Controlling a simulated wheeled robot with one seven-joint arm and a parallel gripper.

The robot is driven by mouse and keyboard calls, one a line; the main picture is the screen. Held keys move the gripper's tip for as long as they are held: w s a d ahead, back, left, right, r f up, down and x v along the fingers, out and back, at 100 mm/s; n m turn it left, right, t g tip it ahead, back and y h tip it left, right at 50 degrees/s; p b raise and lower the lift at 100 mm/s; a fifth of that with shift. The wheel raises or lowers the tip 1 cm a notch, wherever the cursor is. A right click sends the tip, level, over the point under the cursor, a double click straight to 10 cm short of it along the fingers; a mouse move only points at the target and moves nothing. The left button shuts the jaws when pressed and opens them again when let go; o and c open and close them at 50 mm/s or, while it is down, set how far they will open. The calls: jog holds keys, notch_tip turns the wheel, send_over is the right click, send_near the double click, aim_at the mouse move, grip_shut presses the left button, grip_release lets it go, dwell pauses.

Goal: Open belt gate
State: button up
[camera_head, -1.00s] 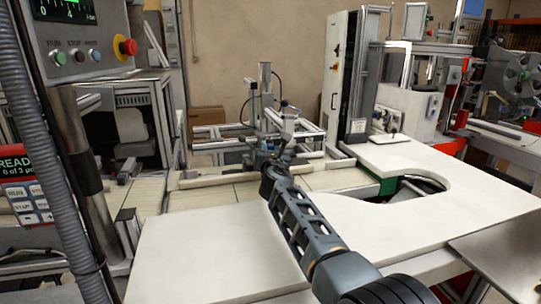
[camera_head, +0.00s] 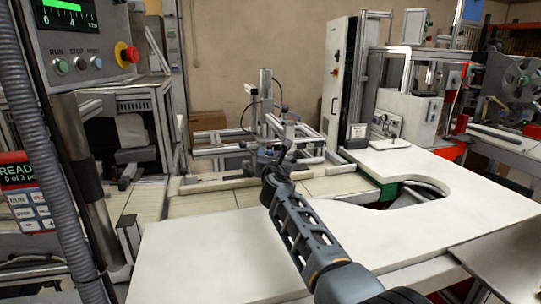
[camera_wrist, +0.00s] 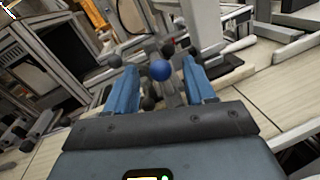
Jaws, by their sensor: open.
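My gripper (camera_wrist: 161,84) is open, with one blue finger on each side of the wrist view. A blue ball knob (camera_wrist: 160,70) shows in the gap between the fingertips; I cannot tell whether they touch it. Several dark round knobs are around it. In the head view my gripper (camera_head: 272,152) is at the far end of my arm, by the rail across the pale belt (camera_head: 205,203). The gate itself is hard to make out behind my gripper, and whether it is open or shut cannot be told.
A white table (camera_head: 200,250) with a rounded cutout lies in front and to the right. A control panel (camera_head: 85,40) with a red stop button stands at the left. A metal frame (camera_head: 300,130) stands behind the belt, and a tall cabinet (camera_head: 343,80) is right of it.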

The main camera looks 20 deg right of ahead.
jog(key=s+a+p, duration=0.1)
jog(key=s+p, duration=0.2)
jog(key=s, duration=0.4)
jog(key=shift+a, duration=0.2)
